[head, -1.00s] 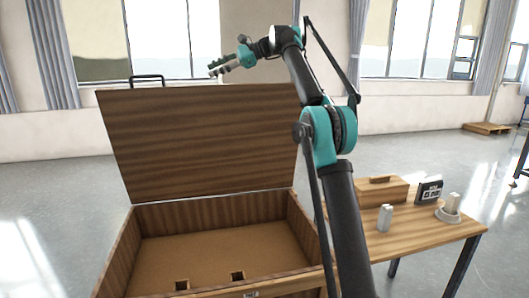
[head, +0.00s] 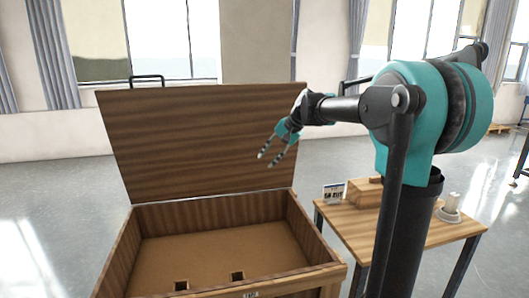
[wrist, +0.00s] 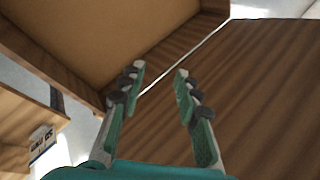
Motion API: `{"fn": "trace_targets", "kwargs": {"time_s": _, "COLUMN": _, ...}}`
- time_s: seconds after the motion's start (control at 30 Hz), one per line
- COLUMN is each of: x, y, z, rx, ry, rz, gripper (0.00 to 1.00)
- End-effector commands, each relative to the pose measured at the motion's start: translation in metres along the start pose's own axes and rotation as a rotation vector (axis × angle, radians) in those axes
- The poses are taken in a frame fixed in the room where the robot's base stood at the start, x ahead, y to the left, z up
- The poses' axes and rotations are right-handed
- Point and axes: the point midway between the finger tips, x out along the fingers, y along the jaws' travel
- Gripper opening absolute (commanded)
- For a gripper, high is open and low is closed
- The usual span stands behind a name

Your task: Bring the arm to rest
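My gripper (head: 270,159) hangs in front of the raised lid, pointing down and to the left. Its two fingers are apart with nothing between them, as the wrist view (wrist: 160,70) also shows. My arm is bent, with its elbow high at the right. The wooden chest (head: 122,258) stands open below and left of my gripper. Its striped lid (head: 190,145) is raised behind it, with a black handle on top. The chest floor looks bare apart from two small notched blocks near the front.
A wooden side table (head: 440,232) stands right of the chest. It holds a wooden box (head: 362,194), a small lettered sign (head: 334,193) and a white piece on a round base (head: 450,211). My arm hides part of the tabletop. A pallet (head: 500,129) lies on the far floor.

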Motion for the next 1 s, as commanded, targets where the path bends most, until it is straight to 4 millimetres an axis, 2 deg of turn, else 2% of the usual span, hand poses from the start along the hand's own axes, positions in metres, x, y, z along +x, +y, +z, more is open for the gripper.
{"fn": "trace_targets", "kwargs": {"time_s": 0.03, "x": 0.007, "y": 0.035, "z": 0.013, "rx": -0.041, "ry": 0.03, "rz": 0.035, "gripper": 0.33}}
{"fn": "trace_targets", "kwargs": {"time_s": 0.2, "x": 0.029, "y": 0.144, "z": 0.054, "rx": -0.191, "ry": 0.115, "rz": 0.164, "gripper": 0.33}}
{"fn": "trace_targets", "kwargs": {"time_s": 0.4, "x": 0.049, "y": 0.267, "z": 0.114, "rx": -0.357, "ry": 0.185, "rz": 0.321, "gripper": 0.33}}
{"fn": "trace_targets", "kwargs": {"time_s": 0.5, "x": 0.056, "y": 0.319, "z": 0.143, "rx": -0.429, "ry": 0.208, "rz": 0.394, "gripper": 0.33}}
{"fn": "trace_targets", "kwargs": {"time_s": 0.6, "x": 0.061, "y": 0.358, "z": 0.167, "rx": -0.485, "ry": 0.221, "rz": 0.452, "gripper": 0.33}}
{"fn": "trace_targets", "kwargs": {"time_s": 0.7, "x": 0.063, "y": 0.383, "z": 0.183, "rx": -0.52, "ry": 0.229, "rz": 0.49, "gripper": 0.33}}
{"fn": "trace_targets", "kwargs": {"time_s": 0.8, "x": 0.064, "y": 0.395, "z": 0.19, "rx": -0.538, "ry": 0.232, "rz": 0.508, "gripper": 0.33}}
{"fn": "trace_targets", "kwargs": {"time_s": 1.0, "x": 0.065, "y": 0.397, "z": 0.191, "rx": -0.543, "ry": 0.232, "rz": 0.513, "gripper": 0.33}}
